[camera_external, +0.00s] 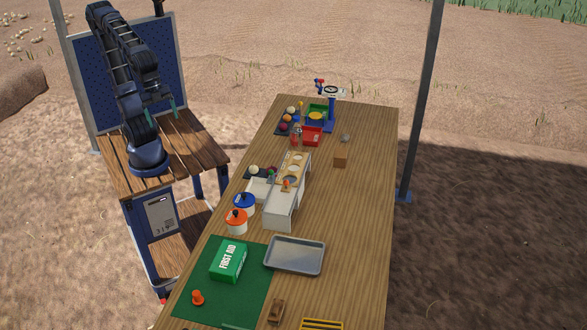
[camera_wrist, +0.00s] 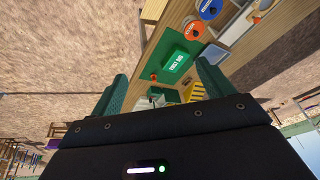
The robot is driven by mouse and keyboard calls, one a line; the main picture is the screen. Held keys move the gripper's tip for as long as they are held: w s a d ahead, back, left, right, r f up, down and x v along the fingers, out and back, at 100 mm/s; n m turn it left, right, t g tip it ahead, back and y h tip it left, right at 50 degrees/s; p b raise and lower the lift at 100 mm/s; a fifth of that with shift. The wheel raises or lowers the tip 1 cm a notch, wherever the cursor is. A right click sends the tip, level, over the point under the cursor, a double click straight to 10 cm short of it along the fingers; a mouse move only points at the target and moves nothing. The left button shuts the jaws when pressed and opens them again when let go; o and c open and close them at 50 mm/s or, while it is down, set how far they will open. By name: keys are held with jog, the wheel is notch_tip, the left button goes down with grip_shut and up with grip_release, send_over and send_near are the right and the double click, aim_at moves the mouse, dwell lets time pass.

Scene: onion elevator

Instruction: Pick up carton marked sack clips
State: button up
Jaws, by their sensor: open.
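No marking reading "sack clips" is legible in either view. In the external view my arm is folded above the wooden stand at the left, well away from the table's objects.
A green FIRST AID box (camera_external: 229,260) lies on a green mat (camera_external: 247,292) beside a grey tray (camera_external: 314,257). Orange-lidded (camera_external: 236,221) and blue-lidded (camera_external: 244,203) canisters stand by a long pale rack (camera_external: 279,211). A blue scale (camera_external: 330,115) stands at the far end. The table's right side is mostly clear.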

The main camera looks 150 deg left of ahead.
jog(key=w+a+r+m+g, duration=0.1)
jog(key=w+a+r+m, duration=0.1)
jog(key=w+a, duration=1.3)
jog(key=w+a+f+m+g, duration=0.1)
jog(key=w+a+f, duration=0.15)
jog(key=a, duration=0.45)
jog(key=w+a+f, duration=0.1)
jog(key=w+a, duration=0.2)
jog(key=a, duration=0.4)
jog(key=w+a+f+m+g, duration=0.1)
jog(key=w+a+f, duration=0.15)
jog(key=a, duration=0.45)
jog(key=m+g, duration=0.1)
jog(key=m, duration=0.2)
send_over(341, 153)
jog(key=shift+h, duration=0.3)
jog(key=f, duration=2.8)
jog(key=shift+a, duration=0.2)
jog(key=shift+s+a+f, duration=0.15)
jog(key=shift+s+f, duration=0.05)
jog(key=f, duration=1)
jog(key=shift+d+f, duration=0.25)
jog(key=shift+d, duration=0.05)
